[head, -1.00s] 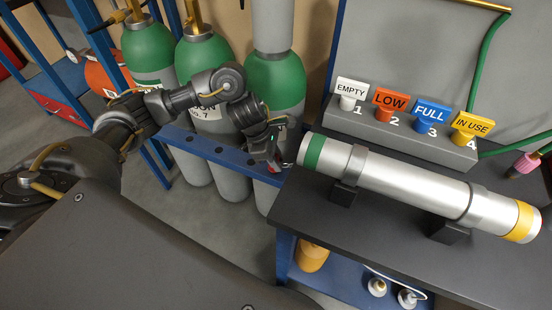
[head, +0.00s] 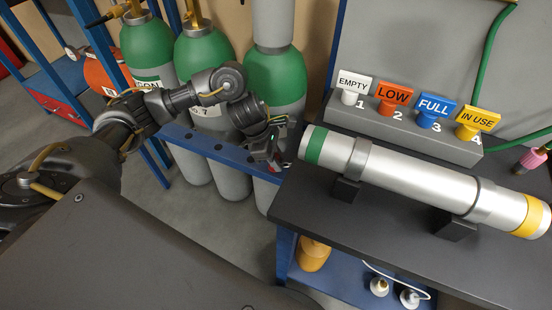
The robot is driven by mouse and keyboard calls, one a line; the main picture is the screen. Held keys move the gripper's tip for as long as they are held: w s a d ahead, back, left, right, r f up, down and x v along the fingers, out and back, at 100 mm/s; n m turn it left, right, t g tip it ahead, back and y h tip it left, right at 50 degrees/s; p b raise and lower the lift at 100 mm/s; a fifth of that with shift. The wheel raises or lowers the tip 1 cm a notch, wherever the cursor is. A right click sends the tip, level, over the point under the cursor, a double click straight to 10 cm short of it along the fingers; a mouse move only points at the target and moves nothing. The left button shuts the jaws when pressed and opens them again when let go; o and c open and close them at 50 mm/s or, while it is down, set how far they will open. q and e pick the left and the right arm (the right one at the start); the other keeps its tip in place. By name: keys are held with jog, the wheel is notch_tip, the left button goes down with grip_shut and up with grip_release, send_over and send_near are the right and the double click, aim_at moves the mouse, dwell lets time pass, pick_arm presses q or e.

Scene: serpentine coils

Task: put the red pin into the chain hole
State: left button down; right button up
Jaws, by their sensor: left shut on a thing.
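My left gripper (head: 273,158) points down at the right end of the blue rail (head: 217,147), just left of the dark bench. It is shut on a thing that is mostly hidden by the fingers. A small speck of red shows at its tips, which fits the red pin, but the shape cannot be made out. The blue rail runs in front of the green-topped gas cylinders (head: 206,62) and has several dark holes in its top. Which one is the chain hole cannot be told. My right gripper is not in view.
A silver tube (head: 420,180) with green and yellow bands lies in cradles on the dark bench (head: 330,215), close right of my left gripper. Behind it, a grey block (head: 400,128) holds several labelled tags. Grey floor (head: 225,225) lies open below the rail.

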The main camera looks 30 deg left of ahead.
pick_arm(q)
jog(key=c, duration=1.1)
grip_release()
jog(key=shift+f, duration=0.15)
jog(key=p+v, duration=0.2)
jog(key=v, duration=0.9)
jog(key=shift+d, duration=0.1)
